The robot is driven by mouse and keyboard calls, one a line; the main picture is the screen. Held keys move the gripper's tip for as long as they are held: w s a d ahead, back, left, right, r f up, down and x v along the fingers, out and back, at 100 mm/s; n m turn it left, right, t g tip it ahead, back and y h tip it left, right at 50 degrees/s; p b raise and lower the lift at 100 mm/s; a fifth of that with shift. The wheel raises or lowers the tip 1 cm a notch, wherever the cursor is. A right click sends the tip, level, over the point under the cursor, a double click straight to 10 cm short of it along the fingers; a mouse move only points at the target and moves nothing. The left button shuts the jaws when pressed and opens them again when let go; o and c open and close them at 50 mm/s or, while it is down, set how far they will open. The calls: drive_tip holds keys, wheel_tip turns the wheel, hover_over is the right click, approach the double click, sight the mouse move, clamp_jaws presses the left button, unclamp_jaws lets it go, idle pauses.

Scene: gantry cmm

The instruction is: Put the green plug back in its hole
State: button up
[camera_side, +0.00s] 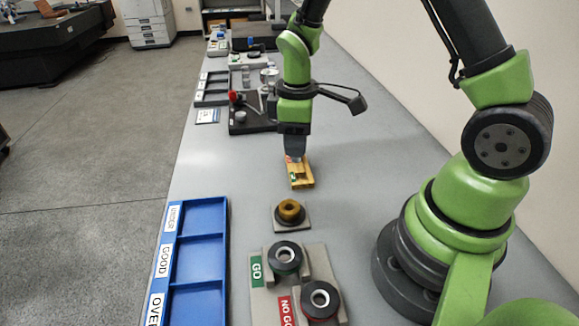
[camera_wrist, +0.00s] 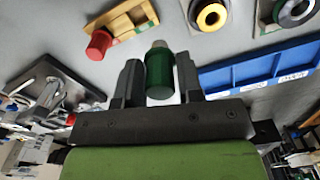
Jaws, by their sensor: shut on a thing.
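My gripper (camera_wrist: 160,75) is shut on the green plug (camera_wrist: 160,72), which sits between its two fingers with a paler end pointing away from the wrist. In the side view my gripper (camera_side: 295,156) hangs at the wooden block (camera_side: 304,180), and the plug cannot be made out clearly there. The wrist view shows the wooden block (camera_wrist: 128,22) at the upper left, apart from the held plug. A red plug (camera_wrist: 99,44) is at the block's near end. The hole for the green plug cannot be made out.
A brass-coloured ring on a dark base (camera_side: 289,211) stands in front of the block. Nearer are the GO ring gauge (camera_side: 285,257) and NO GO ring gauge (camera_side: 320,300). A blue sorting tray (camera_side: 203,238) lies at the left edge; fixtures (camera_side: 250,110) stand behind.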

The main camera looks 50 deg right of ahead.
drive_tip(key=shift+w+d+f, duration=0.1)
drive_tip(key=shift+d+f, duration=0.4)
drive_tip(key=shift+f, duration=0.5)
drive_tip(key=shift+w+d+f, duration=0.15)
drive_tip(key=shift+d+f, duration=0.4)
drive_tip(key=shift+f, duration=0.45)
drive_tip(key=shift+w+d+f, duration=0.1)
drive_tip(key=shift+d+f, duration=0.4)
drive_tip(key=shift+f, duration=0.5)
drive_tip(key=shift+f, duration=1.05)
drive_tip(key=o, duration=1.5)
drive_tip(key=shift+c, duration=0.2)
wheel_tip(320, 180, up, 7)
